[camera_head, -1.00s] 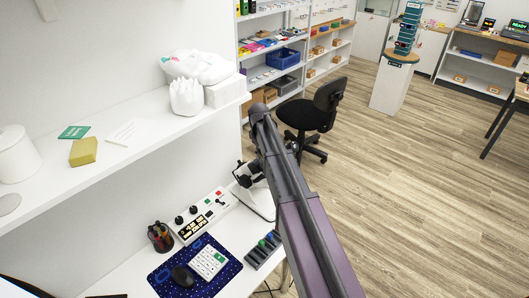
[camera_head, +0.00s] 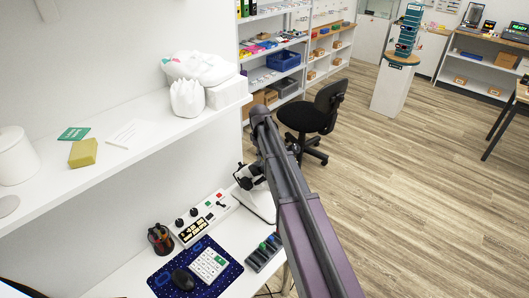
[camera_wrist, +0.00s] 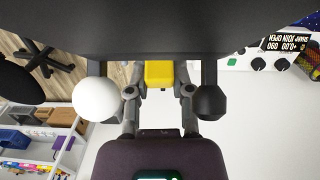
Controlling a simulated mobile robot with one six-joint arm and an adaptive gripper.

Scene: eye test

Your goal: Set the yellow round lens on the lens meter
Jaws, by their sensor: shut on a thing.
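My gripper (camera_wrist: 159,92) shows in the wrist view with its two grey fingers shut on a yellow block-like thing, which I take for the yellow round lens (camera_wrist: 158,74). Its round outline is not visible from here. A white instrument with black parts (camera_head: 262,202) stands on the desk in the head view, partly hidden behind my arm; it looks like the lens meter. In the wrist view a white ball (camera_wrist: 96,99) and a black knob (camera_wrist: 211,103) flank the fingers under a large dark body (camera_wrist: 160,25). Whether the lens touches anything there is unclear.
On the desk are a control box with knobs (camera_head: 200,219), a pen cup (camera_head: 160,239), a keypad (camera_head: 209,265), a mouse (camera_head: 183,279) and a dark slotted rack (camera_head: 263,253). A white shelf (camera_head: 120,160) overhangs the desk. A black chair (camera_head: 315,115) stands behind my arm.

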